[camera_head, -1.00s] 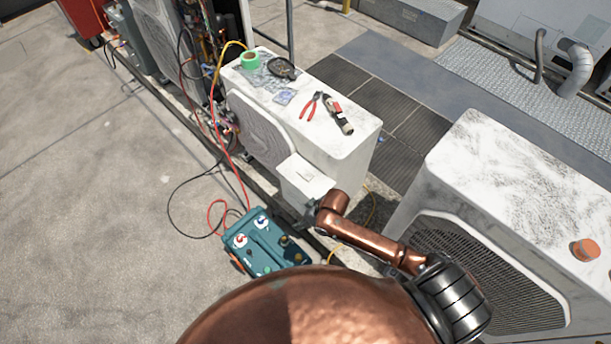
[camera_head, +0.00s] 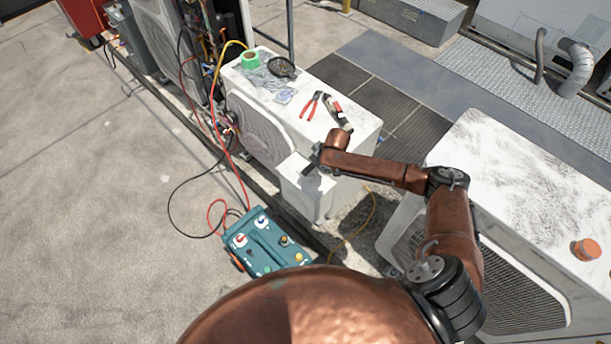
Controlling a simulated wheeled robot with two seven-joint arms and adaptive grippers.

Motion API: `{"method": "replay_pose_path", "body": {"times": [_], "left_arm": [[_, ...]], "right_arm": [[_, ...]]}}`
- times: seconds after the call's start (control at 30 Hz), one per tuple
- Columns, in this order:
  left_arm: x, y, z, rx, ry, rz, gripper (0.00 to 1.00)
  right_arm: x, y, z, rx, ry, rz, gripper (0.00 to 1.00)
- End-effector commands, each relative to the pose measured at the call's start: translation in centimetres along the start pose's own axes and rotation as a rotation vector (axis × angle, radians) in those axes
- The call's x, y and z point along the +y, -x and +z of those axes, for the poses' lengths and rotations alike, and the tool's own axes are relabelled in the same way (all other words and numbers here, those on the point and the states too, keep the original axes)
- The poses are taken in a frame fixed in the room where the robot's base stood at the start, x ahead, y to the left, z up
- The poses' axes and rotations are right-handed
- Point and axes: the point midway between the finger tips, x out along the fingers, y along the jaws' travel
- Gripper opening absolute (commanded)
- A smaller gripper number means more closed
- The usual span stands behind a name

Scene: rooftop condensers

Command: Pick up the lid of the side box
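The side box (camera_head: 309,203) is a small white box on the front right of the white condenser (camera_head: 345,158). Its pale lid (camera_head: 292,172) is on top, partly hidden by my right gripper. My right gripper (camera_head: 309,170), on the copper arm coming from the right, is at the lid's right part, over or against it. Its fingers are small and dark, and I cannot tell whether they are open or shut, or touch the lid. My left gripper is not in view.
Red pliers (camera_head: 312,106), a red-and-black tool (camera_head: 336,108) and green tape (camera_head: 251,60) lie on the condenser. A teal case (camera_head: 266,243) with hoses stands on the ground in front. Another condenser (camera_head: 515,150) with an orange cap (camera_head: 585,249) is at right.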

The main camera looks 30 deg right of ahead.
Motion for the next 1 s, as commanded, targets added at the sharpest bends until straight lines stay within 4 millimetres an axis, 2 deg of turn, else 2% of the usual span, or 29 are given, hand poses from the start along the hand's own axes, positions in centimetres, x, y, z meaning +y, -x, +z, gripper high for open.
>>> {"method": "replay_pose_path", "body": {"times": [0.03, 0.5, 0.8, 1.0], "left_arm": [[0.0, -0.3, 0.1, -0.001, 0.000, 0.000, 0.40], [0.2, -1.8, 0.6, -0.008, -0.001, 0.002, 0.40], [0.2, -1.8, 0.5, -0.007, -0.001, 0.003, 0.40], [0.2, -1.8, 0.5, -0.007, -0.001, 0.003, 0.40]], "right_arm": [[-0.1, -0.8, 0.1, -0.001, 0.000, -0.001, 0.49], [-0.9, -6.5, 0.0, -0.001, 0.002, -0.001, 0.49], [-0.9, -6.7, 0.0, 0.000, 0.002, -0.001, 0.49], [-0.9, -6.6, 0.0, 0.000, 0.002, -0.001, 0.35]]}}
